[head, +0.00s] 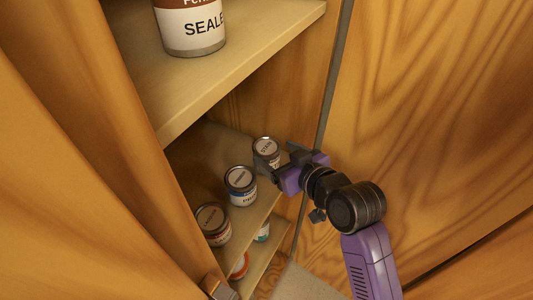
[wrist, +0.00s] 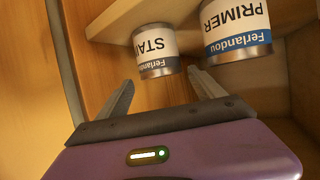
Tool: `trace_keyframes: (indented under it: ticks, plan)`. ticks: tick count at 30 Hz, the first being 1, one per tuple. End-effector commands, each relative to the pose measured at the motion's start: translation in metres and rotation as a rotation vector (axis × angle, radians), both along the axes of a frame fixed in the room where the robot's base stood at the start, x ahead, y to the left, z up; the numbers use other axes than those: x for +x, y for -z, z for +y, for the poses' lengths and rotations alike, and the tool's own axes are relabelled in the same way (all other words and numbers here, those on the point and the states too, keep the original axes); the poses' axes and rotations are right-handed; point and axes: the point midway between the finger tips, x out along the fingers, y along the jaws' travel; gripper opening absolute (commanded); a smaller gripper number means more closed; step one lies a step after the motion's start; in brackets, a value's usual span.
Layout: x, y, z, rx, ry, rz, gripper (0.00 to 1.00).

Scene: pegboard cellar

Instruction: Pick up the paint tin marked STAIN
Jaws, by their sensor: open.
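The STAIN tin (head: 266,147) is a small grey metal tin with a white label, standing upright at the far end of the middle shelf. In the wrist view the STAIN tin (wrist: 155,50) appears upside down, its label reading STAIN partly cut off. My gripper (head: 279,160) is open beside the tin, at its right in the head view. In the wrist view the two fingers of my gripper (wrist: 161,77) are apart and empty, with the tin just beyond their tips, between them. Contact cannot be told.
A PRIMER tin (wrist: 236,30) with a blue band stands close beside the STAIN tin; the head view shows a blue-banded tin (head: 241,187) there. Another tin (head: 213,224) stands nearer. The upper shelf (head: 240,65) holds a SEALER tin (head: 190,30). A wooden panel (head: 430,110) is at right.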

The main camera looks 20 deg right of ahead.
Motion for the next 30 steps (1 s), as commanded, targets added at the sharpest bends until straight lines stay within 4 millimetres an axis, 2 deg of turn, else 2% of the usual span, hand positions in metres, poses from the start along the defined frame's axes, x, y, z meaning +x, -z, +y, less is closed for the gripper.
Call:
trace_keyframes:
  ticks: [10, 20, 30]
  plan:
    - [0.041, 0.014, 0.007, 0.000, 0.000, 0.001, 0.78]
    - [0.047, 0.017, 0.007, 0.000, 0.001, -0.002, 0.78]
    - [0.047, 0.017, 0.007, 0.000, 0.001, -0.001, 0.11]
